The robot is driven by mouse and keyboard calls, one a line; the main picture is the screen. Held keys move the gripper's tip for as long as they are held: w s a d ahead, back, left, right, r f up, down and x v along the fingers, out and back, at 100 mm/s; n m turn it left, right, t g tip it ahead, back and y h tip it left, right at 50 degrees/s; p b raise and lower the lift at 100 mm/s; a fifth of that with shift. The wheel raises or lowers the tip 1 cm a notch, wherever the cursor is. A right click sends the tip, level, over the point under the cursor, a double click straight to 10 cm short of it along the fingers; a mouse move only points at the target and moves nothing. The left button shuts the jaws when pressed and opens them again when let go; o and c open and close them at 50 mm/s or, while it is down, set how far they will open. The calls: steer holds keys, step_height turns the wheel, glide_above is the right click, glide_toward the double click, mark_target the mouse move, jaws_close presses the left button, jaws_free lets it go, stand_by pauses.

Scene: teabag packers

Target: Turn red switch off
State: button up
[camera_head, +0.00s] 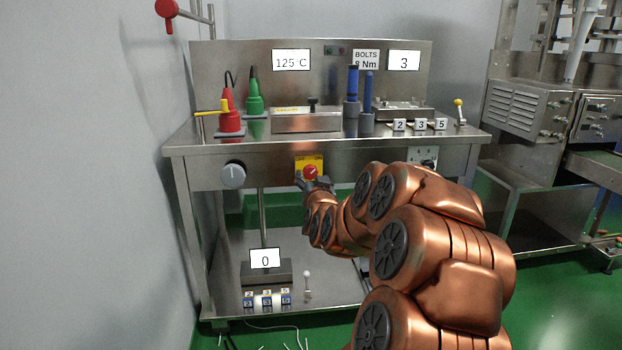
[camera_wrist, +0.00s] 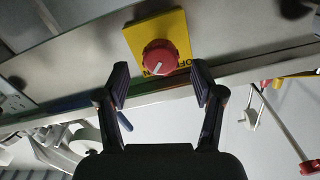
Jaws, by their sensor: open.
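The red switch (camera_head: 310,171) is a round knob on a yellow plate (camera_head: 299,163) on the front face of the steel bench. In the wrist view the red switch (camera_wrist: 159,58) shows a white pointer line set at a slant, and its yellow plate (camera_wrist: 137,36) carries partly hidden dark lettering. My gripper (camera_head: 313,182) is just in front of and below the knob in the head view. In the wrist view my gripper (camera_wrist: 160,84) is open, one finger on each side of the knob, with gaps between fingers and knob. Contact is not seen.
A grey knob (camera_head: 233,176) is to the left on the same panel, and a white socket (camera_head: 422,156) to the right. The bench top (camera_head: 270,143) holds red and green cones, blue-handled tools and numbered blocks. A lower shelf (camera_head: 225,263) holds a display.

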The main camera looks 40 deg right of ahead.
mark_target(311, 173)
steer(key=shift+b+x, duration=0.5)
steer(key=shift+x, duration=1.35)
steer(key=c, duration=1.1)
steer(key=shift+c, duration=0.2)
